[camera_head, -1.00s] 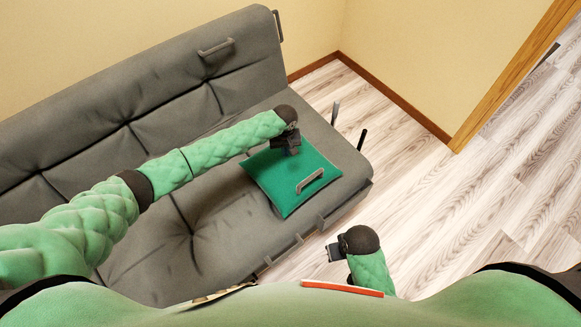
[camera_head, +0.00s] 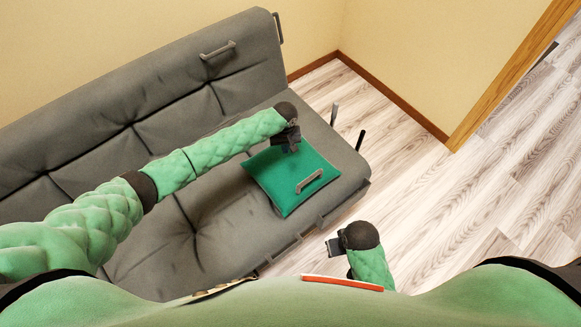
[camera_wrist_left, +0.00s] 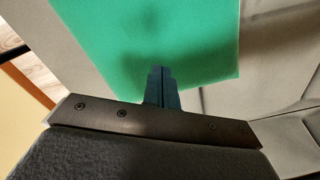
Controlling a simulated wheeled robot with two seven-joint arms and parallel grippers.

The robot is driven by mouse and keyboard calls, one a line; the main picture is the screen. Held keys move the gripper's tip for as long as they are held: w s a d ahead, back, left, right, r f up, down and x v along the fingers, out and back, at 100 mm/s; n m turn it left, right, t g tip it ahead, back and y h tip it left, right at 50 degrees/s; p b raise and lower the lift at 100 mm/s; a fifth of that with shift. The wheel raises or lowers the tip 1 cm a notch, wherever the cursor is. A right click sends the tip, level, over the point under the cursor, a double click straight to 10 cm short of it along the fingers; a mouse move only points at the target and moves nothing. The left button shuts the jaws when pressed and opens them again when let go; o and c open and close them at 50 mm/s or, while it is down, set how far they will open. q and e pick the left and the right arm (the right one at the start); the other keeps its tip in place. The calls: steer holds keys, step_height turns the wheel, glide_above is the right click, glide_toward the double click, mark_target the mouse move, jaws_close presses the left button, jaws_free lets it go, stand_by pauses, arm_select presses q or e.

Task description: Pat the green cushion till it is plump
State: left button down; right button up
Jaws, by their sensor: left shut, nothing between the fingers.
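The green cushion (camera_head: 290,186) lies flat on the seat at the right end of the grey sofa, with a grey handle (camera_head: 310,181) on its top. My left gripper (camera_head: 291,149) is shut and empty at the cushion's far edge, over its surface. In the left wrist view, the shut fingers (camera_wrist_left: 160,88) point at the green cushion (camera_wrist_left: 195,40), which carries a dark shadow; I cannot tell whether they touch it. My right gripper (camera_head: 334,249) is in front of the sofa, low in the head view; its jaws are too small to read.
The grey sofa (camera_head: 150,240) fills the left and middle, with handles on its backrest (camera_head: 217,50) and front edge. Dark upright posts (camera_head: 361,140) stand at its right end. Bare wooden floor (camera_head: 430,220) lies to the right, beside a wooden door frame (camera_head: 510,80).

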mark_target(290, 165)
arm_select(q)
steer(key=shift+f, duration=0.1)
stand_by(0.3)
steer(key=shift+f+b, duration=0.45)
steer(key=shift+f, duration=0.9)
steer(key=shift+r+p, duration=1.55)
steer(key=shift+p, duration=0.35)
steer(key=shift+f, duration=0.2)
steer(key=shift+f+b, duration=0.6)
steer(key=shift+f, duration=0.75)
